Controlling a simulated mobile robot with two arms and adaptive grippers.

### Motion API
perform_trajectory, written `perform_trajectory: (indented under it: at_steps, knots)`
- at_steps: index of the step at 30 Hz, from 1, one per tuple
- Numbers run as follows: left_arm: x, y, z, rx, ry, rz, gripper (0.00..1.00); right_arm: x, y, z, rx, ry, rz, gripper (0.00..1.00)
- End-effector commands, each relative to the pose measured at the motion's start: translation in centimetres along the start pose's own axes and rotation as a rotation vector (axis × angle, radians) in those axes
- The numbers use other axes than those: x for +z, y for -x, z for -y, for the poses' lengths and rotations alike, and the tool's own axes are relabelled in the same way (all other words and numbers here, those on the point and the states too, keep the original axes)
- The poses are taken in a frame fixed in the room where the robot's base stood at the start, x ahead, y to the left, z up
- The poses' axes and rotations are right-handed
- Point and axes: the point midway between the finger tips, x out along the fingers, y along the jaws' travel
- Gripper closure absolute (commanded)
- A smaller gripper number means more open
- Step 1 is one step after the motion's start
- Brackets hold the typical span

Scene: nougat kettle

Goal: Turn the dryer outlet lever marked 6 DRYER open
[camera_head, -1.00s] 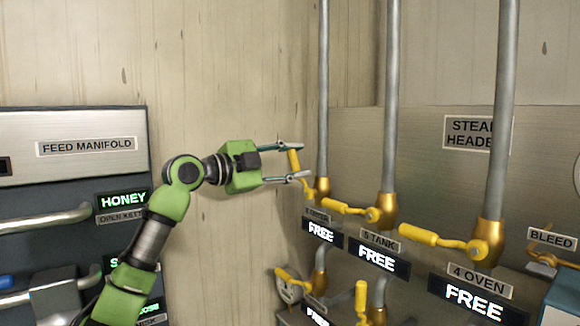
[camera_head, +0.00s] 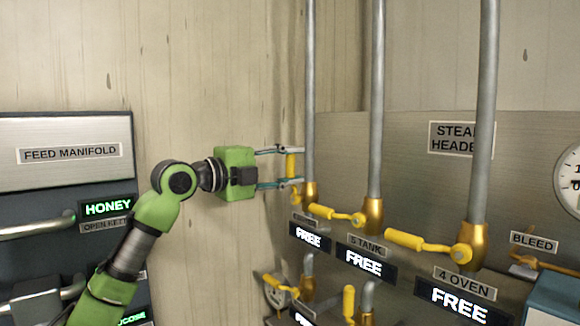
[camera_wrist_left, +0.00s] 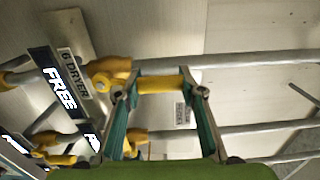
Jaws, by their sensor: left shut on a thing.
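The yellow 6 DRYER lever (camera_head: 291,165) stands nearly upright, just left of the leftmost vertical pipe in the head view. My left gripper (camera_head: 296,167) comes in from the left and is shut on this lever, one finger at each end of the visible handle. In the left wrist view the lever (camera_wrist_left: 160,84) lies between the fingertips of the gripper (camera_wrist_left: 164,82). The 6 DRYER label (camera_wrist_left: 76,74) is readable there, beside a display (camera_wrist_left: 60,88) that reads FREE. My right gripper is not in view.
The 5 TANK lever (camera_head: 335,214) and 4 OVEN lever (camera_head: 403,239) stick out leftward from their brass valves, close to the right. More yellow levers sit below. The feed manifold (camera_head: 70,170) is at left, with bare wall (camera_head: 210,80) between.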

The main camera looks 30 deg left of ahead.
Motion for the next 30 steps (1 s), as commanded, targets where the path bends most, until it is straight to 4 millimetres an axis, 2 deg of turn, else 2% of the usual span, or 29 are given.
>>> perform_trajectory:
  at_steps: [8,9,10,22,26,30]
  knots:
    - [-0.1,-0.1,-0.1,0.003,-0.006,-0.001,1.0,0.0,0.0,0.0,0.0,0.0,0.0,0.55]
    - [-0.1,-0.1,-0.1,0.003,-0.006,-0.001,0.53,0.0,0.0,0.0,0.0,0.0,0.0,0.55]
    - [-0.1,-0.1,-0.1,0.003,-0.006,-0.001,0.46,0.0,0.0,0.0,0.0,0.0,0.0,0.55]
    - [0.0,0.3,-0.1,0.002,-0.003,0.001,0.46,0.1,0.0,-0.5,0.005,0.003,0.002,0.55]
    - [0.1,1.8,-0.2,0.003,-0.003,0.003,0.46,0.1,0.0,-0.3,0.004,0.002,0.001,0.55]
    - [0.2,4.5,-0.3,0.005,-0.005,0.004,0.46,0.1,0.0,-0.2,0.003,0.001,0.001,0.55]
